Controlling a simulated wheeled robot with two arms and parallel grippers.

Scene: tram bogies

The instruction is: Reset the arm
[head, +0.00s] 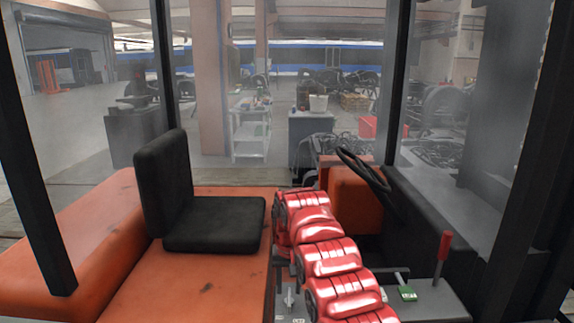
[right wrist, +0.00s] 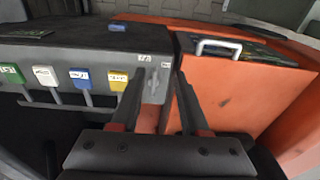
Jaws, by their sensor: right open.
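My right arm (head: 335,265) is red and reaches from the bottom of the head view up into the cab, beside the black seat. My right gripper (right wrist: 163,90) shows in the right wrist view with its two dark fingers apart. A small grey lever or switch (right wrist: 154,84) on the dark console (right wrist: 60,50) shows between the fingers; I cannot tell whether they touch it. Nothing is seen held. The arm hides most of the gripper in the head view. My left gripper is not in view.
Green (right wrist: 11,74), white (right wrist: 45,76), blue (right wrist: 81,78) and yellow (right wrist: 117,80) lever tags line the console. An orange panel (right wrist: 230,100) has a silver handle (right wrist: 218,45). A black seat (head: 215,222), steering wheel (head: 363,168), red-knobbed lever (head: 444,248) and dark cab posts surround my arm.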

